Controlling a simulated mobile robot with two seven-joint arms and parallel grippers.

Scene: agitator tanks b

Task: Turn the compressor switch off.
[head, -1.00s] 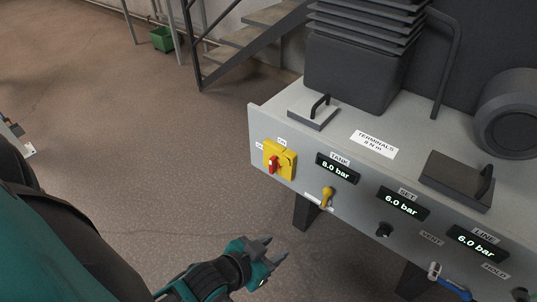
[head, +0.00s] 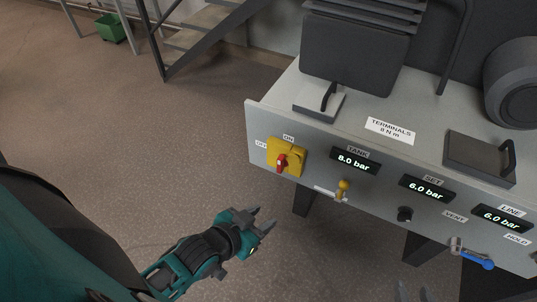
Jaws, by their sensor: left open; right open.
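The compressor switch is a red handle (head: 282,163) on a yellow plate (head: 297,153) at the left end of the grey panel's front. The handle stands roughly upright, in line with the ON label (head: 288,138) above. The OFF label (head: 262,143) is to its left. My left gripper (head: 265,219) is open and empty, below the switch and apart from it, with its fingers pointing to the upper right. Only the fingertips of my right gripper (head: 411,293) show at the bottom edge, open; the rest is out of frame.
The grey panel (head: 262,118) also carries a yellow lever (head: 343,187), a black knob (head: 404,214), a blue-handled valve (head: 474,255) and displays reading 8.0 and 6.0 bar. Open floor lies left of the panel. A green bin (head: 110,28) stands by the stairs.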

